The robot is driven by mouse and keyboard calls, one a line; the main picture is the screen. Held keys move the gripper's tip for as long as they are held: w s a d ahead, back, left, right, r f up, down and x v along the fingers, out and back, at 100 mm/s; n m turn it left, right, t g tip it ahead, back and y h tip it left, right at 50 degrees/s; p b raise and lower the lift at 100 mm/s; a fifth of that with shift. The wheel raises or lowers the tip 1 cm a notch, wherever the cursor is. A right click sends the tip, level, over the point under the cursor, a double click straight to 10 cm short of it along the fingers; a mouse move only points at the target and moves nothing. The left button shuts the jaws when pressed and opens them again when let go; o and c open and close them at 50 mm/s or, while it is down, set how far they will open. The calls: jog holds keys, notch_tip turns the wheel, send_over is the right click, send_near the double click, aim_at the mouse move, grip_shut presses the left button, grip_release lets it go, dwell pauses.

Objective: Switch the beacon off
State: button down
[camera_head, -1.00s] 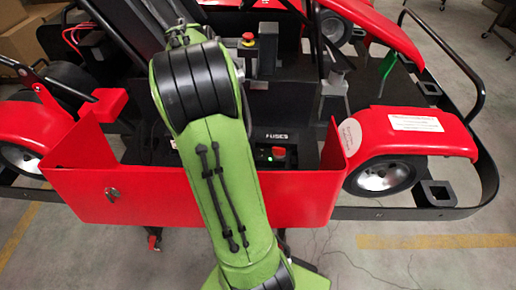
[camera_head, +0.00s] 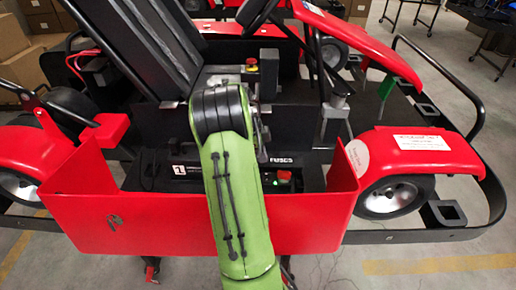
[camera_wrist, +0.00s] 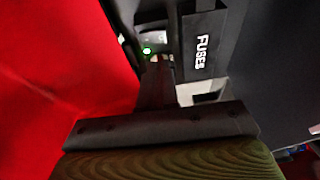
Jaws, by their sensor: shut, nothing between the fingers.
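A small green light (camera_head: 275,182) glows on the kart's dark side panel, beside a red switch (camera_head: 284,176). The green light also shows in the wrist view (camera_wrist: 147,50), just beyond my gripper (camera_wrist: 160,62). My gripper is shut and empty, its tip close to the light and the panel. I cannot tell whether it touches them. In the wrist view the gripper hides part of the panel, and the red switch is not clear. In the head view my green arm hides most of the gripper. I cannot pick out a beacon lamp for sure.
The black fuse box (camera_wrist: 203,45) marked FUSES stands right beside the gripper. The kart's red side pod (camera_head: 110,215) runs along the near side. A red button on a yellow base (camera_head: 251,64) stands near the seat. A steering wheel and red front fender (camera_head: 420,150) lie to the right.

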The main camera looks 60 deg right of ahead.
aim_at(266, 175)
jog(key=x, duration=0.4)
jog(key=w+x, duration=0.1)
jog(key=x, duration=0.1)
jog(key=shift+f, duration=0.55)
jog(key=shift+f+b, duration=0.5)
jog(key=shift+b, duration=0.4)
jog(key=shift+r, duration=0.2)
jog(key=shift+s+a+f, duration=0.1)
jog(key=shift+a, duration=0.05)
